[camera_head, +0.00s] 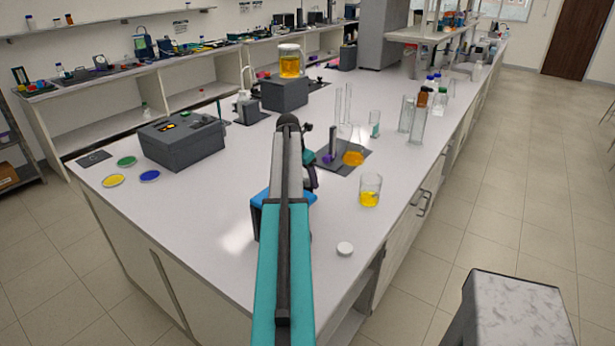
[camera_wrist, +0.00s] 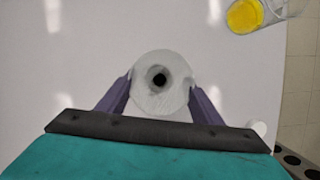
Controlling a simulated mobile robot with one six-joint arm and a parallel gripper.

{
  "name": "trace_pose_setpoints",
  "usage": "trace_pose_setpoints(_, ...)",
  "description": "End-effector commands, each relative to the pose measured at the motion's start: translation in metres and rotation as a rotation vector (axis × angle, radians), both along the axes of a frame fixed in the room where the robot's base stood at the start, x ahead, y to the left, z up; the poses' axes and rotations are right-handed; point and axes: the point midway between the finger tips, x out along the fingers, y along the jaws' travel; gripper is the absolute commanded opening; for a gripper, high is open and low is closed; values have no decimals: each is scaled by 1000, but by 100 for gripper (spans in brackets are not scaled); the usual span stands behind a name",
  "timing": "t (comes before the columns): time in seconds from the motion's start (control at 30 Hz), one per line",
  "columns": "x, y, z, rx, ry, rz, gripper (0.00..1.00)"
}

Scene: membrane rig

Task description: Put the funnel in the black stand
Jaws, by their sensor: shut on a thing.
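My gripper (camera_wrist: 160,84), with two purple fingers, is shut on a pale, translucent round funnel (camera_wrist: 154,101) in the wrist view. I look down into the funnel, and its dark hole is near the middle. In the head view my own arm hides the gripper and funnel. A dark stand (camera_head: 332,143) with an upright post and a flat base shows just right of my arm, with a purple part low on it. The funnel is apart from it; no stand shows in the wrist view.
A beaker of yellow liquid (camera_head: 370,190) and a white cap (camera_head: 345,248) are right of my arm. A grey box (camera_head: 182,141) is left.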

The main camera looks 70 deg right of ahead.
Motion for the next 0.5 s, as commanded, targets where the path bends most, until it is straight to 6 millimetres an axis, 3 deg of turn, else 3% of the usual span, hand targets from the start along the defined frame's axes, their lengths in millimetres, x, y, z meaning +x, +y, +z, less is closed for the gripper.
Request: trace_pose_setpoints(0.5, 0, 0, -9, 0, 0, -1, 38)
